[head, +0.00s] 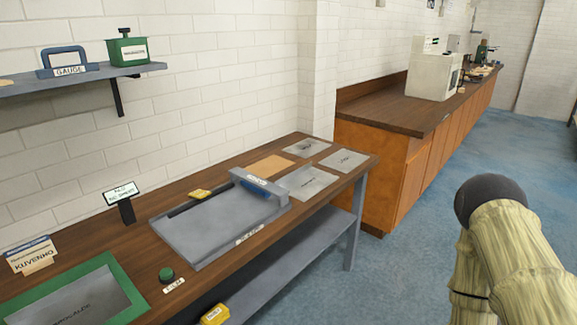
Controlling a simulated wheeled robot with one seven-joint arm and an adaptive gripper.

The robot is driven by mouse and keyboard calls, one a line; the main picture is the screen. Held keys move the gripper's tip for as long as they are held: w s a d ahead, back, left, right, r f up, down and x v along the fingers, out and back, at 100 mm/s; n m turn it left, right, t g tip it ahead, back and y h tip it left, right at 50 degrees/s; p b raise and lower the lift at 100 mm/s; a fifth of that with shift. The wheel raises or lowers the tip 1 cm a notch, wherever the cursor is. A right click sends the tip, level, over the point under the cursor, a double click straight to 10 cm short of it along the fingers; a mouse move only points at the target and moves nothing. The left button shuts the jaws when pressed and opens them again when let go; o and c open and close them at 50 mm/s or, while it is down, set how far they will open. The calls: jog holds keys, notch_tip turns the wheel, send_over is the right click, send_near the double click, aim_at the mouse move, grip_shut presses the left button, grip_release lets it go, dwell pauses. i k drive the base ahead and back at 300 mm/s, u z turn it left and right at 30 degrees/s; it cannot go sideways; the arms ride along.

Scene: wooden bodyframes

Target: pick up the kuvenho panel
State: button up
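A small card reading KUVENHO (33,257) stands on the wooden workbench at the far left. In front of it lies a green-framed tray (125,290) with a grey panel (68,308) in it. The panel's lettering is too small to read surely, and the tray is cut off by the picture's lower edge. Other flat grey panels lie at the bench's far end: one (306,182) nearer, one (344,159) at right, one (307,147) at back. I cannot tell which panel is the kuvenho one. My arm shows at right, but my gripper is not in view.
A grey press-like device (215,225) with a blue handle fills the bench's (140,262) middle. A green button (167,274), a black sign stand (126,210) and a brown sheet (271,166) are beside it. A wall shelf (80,80) hangs above. Blue floor at right is open.

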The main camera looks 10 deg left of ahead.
aim_at(304, 182)
jog(key=u, duration=0.4)
jog(key=i, duration=1.4)
jog(key=u, duration=0.35)
